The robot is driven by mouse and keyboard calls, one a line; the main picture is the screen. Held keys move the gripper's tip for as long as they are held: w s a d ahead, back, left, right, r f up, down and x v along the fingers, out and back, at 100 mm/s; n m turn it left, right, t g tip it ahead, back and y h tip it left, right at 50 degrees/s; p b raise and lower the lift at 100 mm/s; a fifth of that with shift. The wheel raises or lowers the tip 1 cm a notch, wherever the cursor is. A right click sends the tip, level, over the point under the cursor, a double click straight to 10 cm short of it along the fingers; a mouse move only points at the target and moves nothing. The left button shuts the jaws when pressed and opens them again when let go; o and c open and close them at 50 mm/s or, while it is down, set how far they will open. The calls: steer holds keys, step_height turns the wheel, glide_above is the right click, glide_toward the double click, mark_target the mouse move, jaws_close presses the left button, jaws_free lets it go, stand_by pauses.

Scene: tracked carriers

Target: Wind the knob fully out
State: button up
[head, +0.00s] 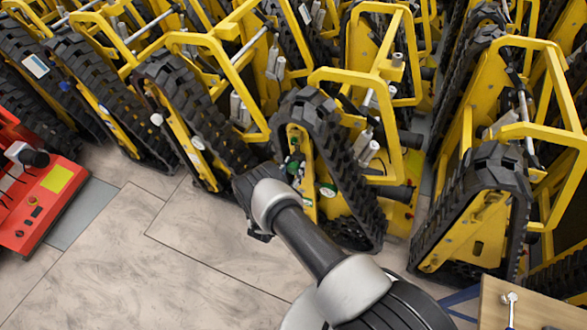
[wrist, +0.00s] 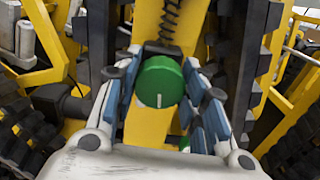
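The green knob (wrist: 160,84) sits in the middle of the wrist view, on the yellow frame of a tracked carrier (wrist: 150,120). A short white mark on its face points down. My gripper (wrist: 162,70) has one blue-and-grey finger close against each side of the knob, with no clear gap, so it looks shut on it. In the head view my gripper (head: 250,192) is a dark shape at the arm's end, in front of the carriers; I cannot make out the held knob there.
Black tracks (wrist: 98,45) stand close on both sides of the gripper in the wrist view. Another green part (wrist: 184,144) shows below the knob. Yellow carriers (head: 488,220) crowd the head view. A red machine (head: 45,205) stands at left. Bare floor (head: 130,260) lies in front.

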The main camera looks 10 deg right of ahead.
steer(key=c, duration=0.5)
steer(key=shift+o, duration=0.2)
steer(key=shift+n, duration=0.4)
